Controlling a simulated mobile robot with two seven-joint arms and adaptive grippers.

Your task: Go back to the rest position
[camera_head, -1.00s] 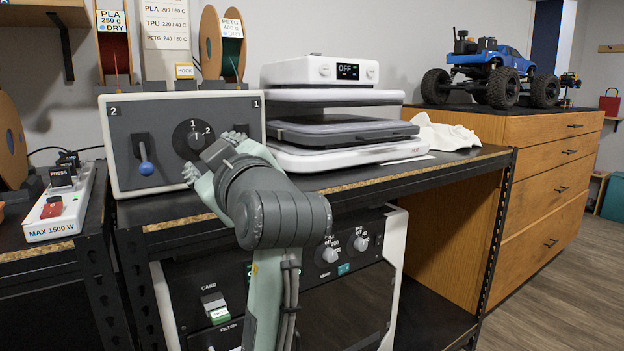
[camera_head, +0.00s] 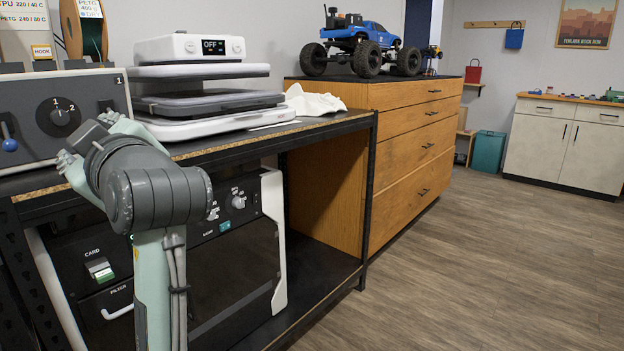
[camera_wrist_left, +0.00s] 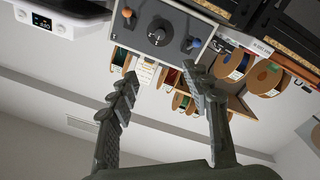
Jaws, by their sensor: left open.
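My left arm comes up from the bottom left in the head view. Its gripper (camera_head: 88,146) is in front of the grey switch box (camera_head: 20,112), partly hidden behind the wrist. In the left wrist view the two fingers of my left gripper (camera_wrist_left: 163,100) stand wide apart with nothing between them. The switch box shows beyond the fingertips there, with its dial (camera_wrist_left: 160,32) and levers. My right gripper is in neither view.
A white heat press (camera_head: 205,118) reading OFF stands on the black bench, a white cloth (camera_head: 312,101) beside it. A blue crawler truck (camera_head: 362,45) sits on wooden drawers (camera_head: 405,150). A machine (camera_head: 240,275) sits under the benchtop. Floor (camera_head: 480,270) at right is clear.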

